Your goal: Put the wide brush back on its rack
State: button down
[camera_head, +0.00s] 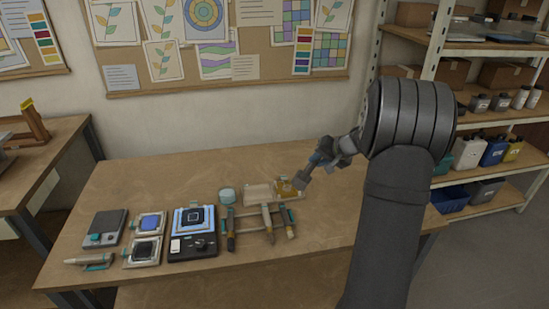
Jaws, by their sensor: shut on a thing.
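My gripper (322,158) is at the end of my arm, above the back right part of the workbench. It is shut on what looks like the wide brush (302,180), whose grey flat end points down and left. The brush is small here, and its handle is partly hidden by the gripper. The rack (252,232) stands on the bench below and left of my gripper. Several slim tools with wooden and teal parts lie across it. The held brush is apart from the rack and up in the air.
A tray with an amber patch (286,188) and a teal-rimmed jar (227,196) stand behind the rack. A black device (192,246), framed glass panels (150,224) and a scale (104,228) fill the left. The bench's right side looks clear. Shelves (490,95) stand at right.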

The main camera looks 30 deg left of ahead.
jog(key=w+d+f+m+h, duration=0.1)
jog(key=w+d+m+h, duration=0.15)
jog(key=d, duration=0.95)
jog(key=w+d+f+m+h, duration=0.1)
jog(key=d+m, duration=0.3)
jog(key=d, duration=0.7)
jog(key=s+a+f+n+g+h, duration=0.2)
jog(key=s+a, duration=0.3)
jog(key=a, duration=0.5)
jog(key=s+a+f+n+g+h, duration=0.2)
jog(key=s+a+n, duration=0.2)
jog(key=a, duration=0.6)
jog(key=s+a+f+n+g+h, duration=0.2)
jog(key=s+a, duration=0.3)
jog(key=a, duration=0.5)
jog(key=shift+s+f+n+g+h, duration=0.15)
jog(key=shift+s+n+g+h, duration=0.2)
jog(key=shift+n+g, duration=0.2)
jog(key=s+a+f+n+h, duration=0.2)
jog(key=s+a+h, duration=0.1)
jog(key=s+a, duration=0.55)
jog(key=shift+t, duration=0.25)
jog(key=shift+s+d+f, duration=0.1)
jog(key=shift+d+f, duration=0.1)
jog(key=shift+f, duration=1)
jog(key=shift+d+f, duration=0.15)
jog(key=shift+f, duration=1)
jog(key=shift+f, duration=0.55)
jog(key=c, duration=1.2)
grip_release()
